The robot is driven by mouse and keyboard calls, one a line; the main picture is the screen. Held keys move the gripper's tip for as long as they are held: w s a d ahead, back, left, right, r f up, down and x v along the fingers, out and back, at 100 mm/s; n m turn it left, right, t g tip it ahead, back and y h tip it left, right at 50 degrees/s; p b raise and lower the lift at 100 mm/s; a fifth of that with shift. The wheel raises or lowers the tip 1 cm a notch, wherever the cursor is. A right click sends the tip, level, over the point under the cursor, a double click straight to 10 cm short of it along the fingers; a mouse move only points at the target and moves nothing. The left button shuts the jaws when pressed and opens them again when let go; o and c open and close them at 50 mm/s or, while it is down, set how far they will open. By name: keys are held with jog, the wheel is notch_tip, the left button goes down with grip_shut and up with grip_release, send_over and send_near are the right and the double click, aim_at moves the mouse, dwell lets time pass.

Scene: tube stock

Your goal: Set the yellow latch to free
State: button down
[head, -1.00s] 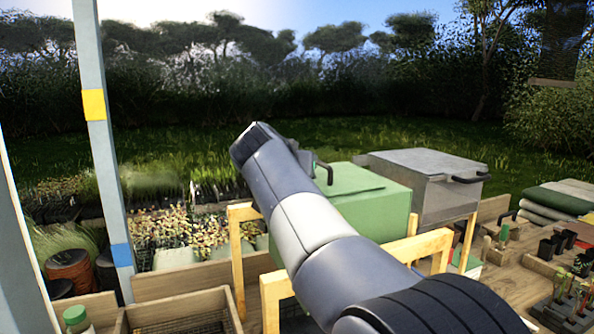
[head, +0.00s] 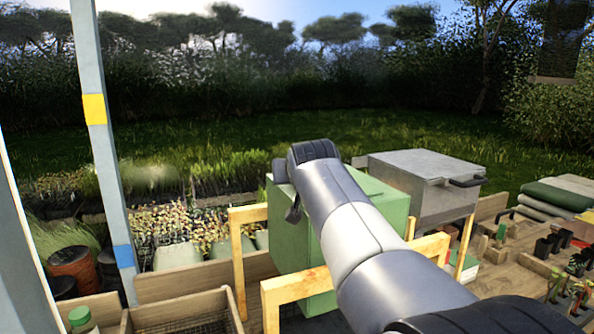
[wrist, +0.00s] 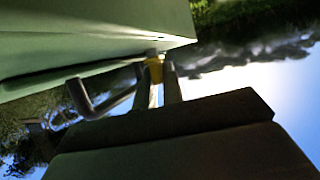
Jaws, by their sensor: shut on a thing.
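The yellow latch (wrist: 154,71) shows in the wrist view as a small yellow piece at the lower edge of the green box (wrist: 90,30). My gripper (wrist: 160,70) has its two fingers on either side of the latch and is shut on it. The fingers cover part of the latch, and I cannot read its setting. In the head view the green box (head: 305,255) stands behind the wooden frame, with my arm across it. The latch and fingertips cannot be made out there.
A dark bar handle (wrist: 88,100) juts out beside the fingers in the wrist view. In the head view a wooden frame (head: 290,287) stands close before the green box. A grey box (head: 425,165) is right of it. A post (head: 105,150) rises at left.

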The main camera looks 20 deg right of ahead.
dwell(0.5)
jog(key=c, duration=1.5)
grip_release()
jog(key=b+v, duration=0.2)
jog(key=v, duration=0.9)
jog(key=shift+w+r, duration=0.1)
jog(key=shift+d, duration=0.1)
